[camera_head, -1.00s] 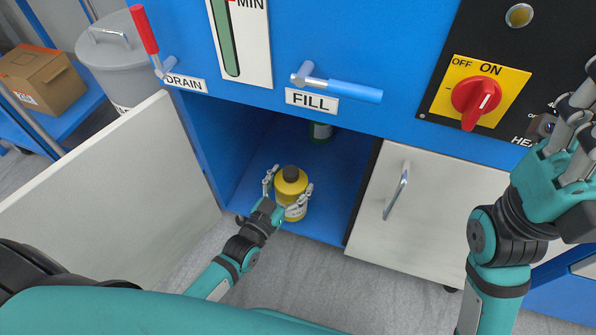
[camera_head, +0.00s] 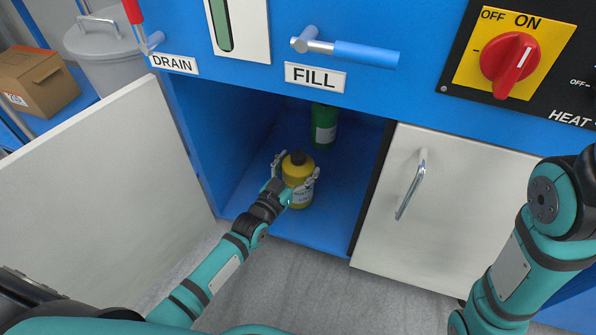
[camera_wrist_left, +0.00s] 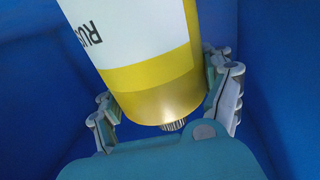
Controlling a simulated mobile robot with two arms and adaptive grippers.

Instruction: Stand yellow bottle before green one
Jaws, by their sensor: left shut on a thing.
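The yellow bottle (camera_head: 298,172) has a black cap and a white label and stands near the front of the open blue cabinet. My left gripper (camera_head: 296,178) is shut on it, with a finger on either side. The left wrist view shows the yellow bottle (camera_wrist_left: 160,85) filling the space between the fingers of the left gripper (camera_wrist_left: 170,105). The green bottle (camera_head: 323,125) stands deeper in the cabinet, behind and slightly right of the yellow one; its top is partly hidden by the cabinet's upper edge. My right gripper is out of view; only its arm shows at right.
The left cabinet door (camera_head: 95,190) stands open. A closed white door (camera_head: 440,195) with a metal handle is at right. The blue FILL lever (camera_head: 365,54) and the red heat knob (camera_head: 509,64) are above. Some cabinet floor (camera_head: 335,205) right of the yellow bottle is clear.

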